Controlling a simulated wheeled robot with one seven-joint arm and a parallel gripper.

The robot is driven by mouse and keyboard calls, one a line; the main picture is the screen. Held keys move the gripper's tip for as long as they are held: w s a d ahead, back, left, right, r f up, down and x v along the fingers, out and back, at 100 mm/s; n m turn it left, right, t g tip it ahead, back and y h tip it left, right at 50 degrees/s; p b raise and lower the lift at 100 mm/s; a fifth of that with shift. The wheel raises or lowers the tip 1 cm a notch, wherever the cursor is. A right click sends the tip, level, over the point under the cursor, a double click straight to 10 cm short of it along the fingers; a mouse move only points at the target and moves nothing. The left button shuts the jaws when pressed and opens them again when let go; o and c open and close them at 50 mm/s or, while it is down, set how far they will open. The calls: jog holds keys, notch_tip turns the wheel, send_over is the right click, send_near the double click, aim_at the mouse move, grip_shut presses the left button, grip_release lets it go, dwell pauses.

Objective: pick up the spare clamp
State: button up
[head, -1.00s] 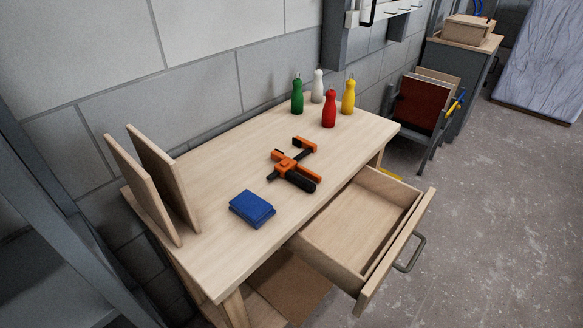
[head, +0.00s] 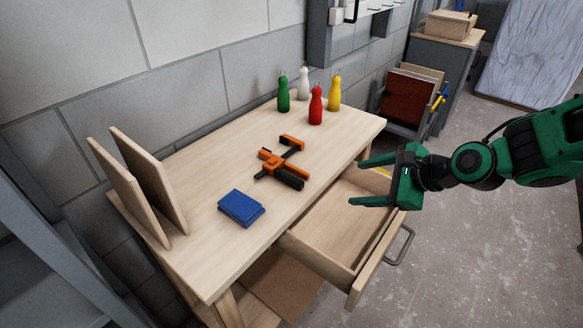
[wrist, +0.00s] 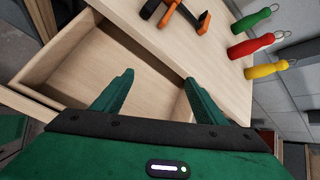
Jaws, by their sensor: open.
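The orange and black clamp (head: 281,167) lies on the wooden table, near its middle, in the head view. It also shows in part at the top of the wrist view (wrist: 183,14), cut off by the frame edge. My green gripper (head: 360,181) is open and empty over the pulled-out drawer, to the right of the clamp and apart from it. In the wrist view my gripper's two fingers (wrist: 160,82) are spread, with the drawer and the table's front edge behind them.
The open, empty drawer (head: 323,237) juts from the table's front. A blue block or folded cloth (head: 241,207) lies left of the clamp. Green (head: 284,95), white (head: 303,84), red (head: 316,106) and yellow (head: 334,92) bottles stand at the back. Two boards (head: 150,180) stand at the left end.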

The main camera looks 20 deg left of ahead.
jog(key=s+a+r+m+y, duration=0.25)
jog(key=a+m+y, duration=0.2)
jog(key=a, duration=0.65)
jog(key=m, duration=0.1)
send_near(280, 165)
jog(key=a, duration=0.2)
jog(key=shift+w+a, duration=0.2)
jog(key=shift+a, duration=0.1)
jog(key=shift+h, duration=0.25)
jog(key=shift+d+f+x, duration=0.1)
jog(key=shift+f+x, duration=0.1)
jog(key=shift+x, duration=1.25)
jog(key=shift+d+f+x, duration=0.1)
jog(key=shift+f+x, duration=0.1)
jog(key=shift+x, duration=1.25)
jog(key=shift+w, duration=0.1)
jog(key=c, duration=1.4)
jog(key=shift+r, duration=0.1)
